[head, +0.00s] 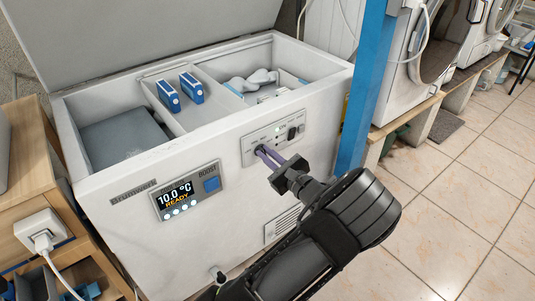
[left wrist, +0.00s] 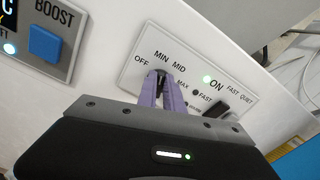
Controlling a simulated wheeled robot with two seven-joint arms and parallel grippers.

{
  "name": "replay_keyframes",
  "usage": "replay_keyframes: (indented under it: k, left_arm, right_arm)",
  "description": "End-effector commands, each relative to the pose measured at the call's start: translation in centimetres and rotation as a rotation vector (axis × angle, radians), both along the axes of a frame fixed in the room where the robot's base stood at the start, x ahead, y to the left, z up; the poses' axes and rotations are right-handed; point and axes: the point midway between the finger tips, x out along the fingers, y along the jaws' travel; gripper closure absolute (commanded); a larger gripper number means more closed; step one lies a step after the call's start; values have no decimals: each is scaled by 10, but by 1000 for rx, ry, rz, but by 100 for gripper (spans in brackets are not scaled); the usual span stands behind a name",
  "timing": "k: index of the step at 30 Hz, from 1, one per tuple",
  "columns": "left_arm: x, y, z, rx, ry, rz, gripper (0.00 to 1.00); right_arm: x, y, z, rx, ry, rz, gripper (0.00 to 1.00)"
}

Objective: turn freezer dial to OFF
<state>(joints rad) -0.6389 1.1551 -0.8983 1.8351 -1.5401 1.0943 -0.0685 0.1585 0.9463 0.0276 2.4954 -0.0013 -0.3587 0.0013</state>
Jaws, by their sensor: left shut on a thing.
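The white chest freezer (head: 150,185) stands with its lid up. On its front is a control panel (head: 296,117), which also shows in the left wrist view (left wrist: 185,62) with OFF, MIN, MID and MAX marked around a small black dial (left wrist: 161,75). My left gripper (head: 262,151) has its purple fingers shut on the dial; they also show in the left wrist view (left wrist: 161,84). The fingers cover much of the dial, and I cannot tell which mark it points to. A green light (left wrist: 207,79) is lit near ON. My right gripper is not in view.
A display (head: 176,193) reads 10.0 °C READY, with a blue BOOST button (head: 211,184) beside it. A black rocker switch (head: 292,133) sits right of the dial. A blue post (head: 362,90) stands close at the freezer's right. Tiled floor (head: 450,190) is clear at right.

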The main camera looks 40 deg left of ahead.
Motion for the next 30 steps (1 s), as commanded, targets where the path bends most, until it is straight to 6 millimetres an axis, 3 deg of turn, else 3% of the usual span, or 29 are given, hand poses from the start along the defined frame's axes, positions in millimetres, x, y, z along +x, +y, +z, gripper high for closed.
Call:
replay_keyframes:
  k: [18,30]
  left_arm:
    - [-5,1,-6,-169,-555,1,100]
    - [-6,1,-8,-243,-799,0,100]
  right_arm:
    - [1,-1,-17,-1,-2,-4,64]
    - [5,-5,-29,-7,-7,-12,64]
